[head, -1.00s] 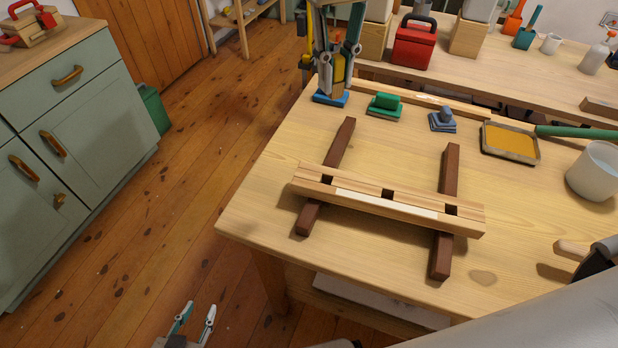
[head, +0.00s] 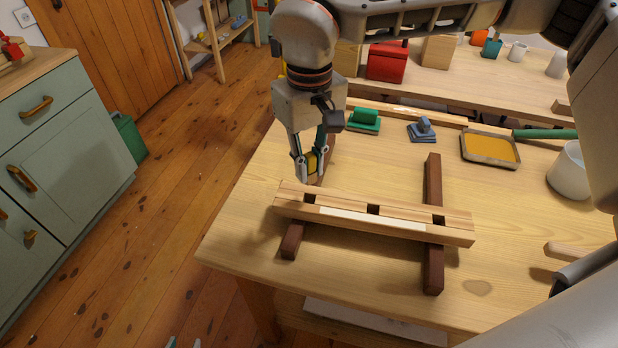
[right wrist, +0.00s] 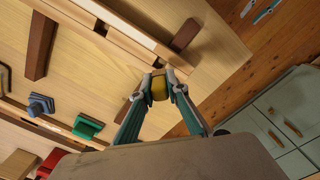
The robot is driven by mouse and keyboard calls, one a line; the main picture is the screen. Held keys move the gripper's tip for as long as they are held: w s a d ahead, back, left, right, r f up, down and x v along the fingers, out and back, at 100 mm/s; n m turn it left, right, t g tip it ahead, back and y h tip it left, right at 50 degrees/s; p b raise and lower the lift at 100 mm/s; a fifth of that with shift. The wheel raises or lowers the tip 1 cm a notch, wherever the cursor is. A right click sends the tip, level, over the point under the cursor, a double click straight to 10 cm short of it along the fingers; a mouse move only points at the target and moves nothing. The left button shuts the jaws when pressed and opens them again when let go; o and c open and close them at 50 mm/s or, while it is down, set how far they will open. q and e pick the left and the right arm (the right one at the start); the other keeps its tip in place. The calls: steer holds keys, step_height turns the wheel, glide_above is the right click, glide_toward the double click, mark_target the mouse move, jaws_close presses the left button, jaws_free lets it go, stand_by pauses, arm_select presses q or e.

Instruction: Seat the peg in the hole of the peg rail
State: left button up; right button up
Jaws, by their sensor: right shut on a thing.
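The peg rail (head: 345,217) is a pale wooden bar with dark square holes along its top and a white strip on its front. It lies across two dark brown bars on the workbench. My right gripper (head: 312,172) is shut on the peg (right wrist: 159,88), a yellow piece with a pale wooden end. It holds the peg beside the rail's left end, apart from the holes; its exact height is unclear. In the right wrist view the peg sits between the fingertips. Only the fingertips of my left gripper (head: 184,343) show, spread apart, at the bottom edge; they look empty.
Behind the rail are a green block (head: 364,121), a blue-grey stepped block (head: 422,131) and a yellow-filled tray (head: 464,150). A white cup (head: 570,172) stands right. The brown bars (head: 433,262) stick out front and back. Bench between them is clear.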

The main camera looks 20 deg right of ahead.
mark_target(310, 183)
steer(key=shift+f, duration=1.95)
steer(key=shift+f, duration=0.55)
steer(key=o, duration=0.8)
step_height(310, 183, up, 13)
steer(key=shift+r+p, duration=0.1)
steer(key=shift+p, duration=0.4)
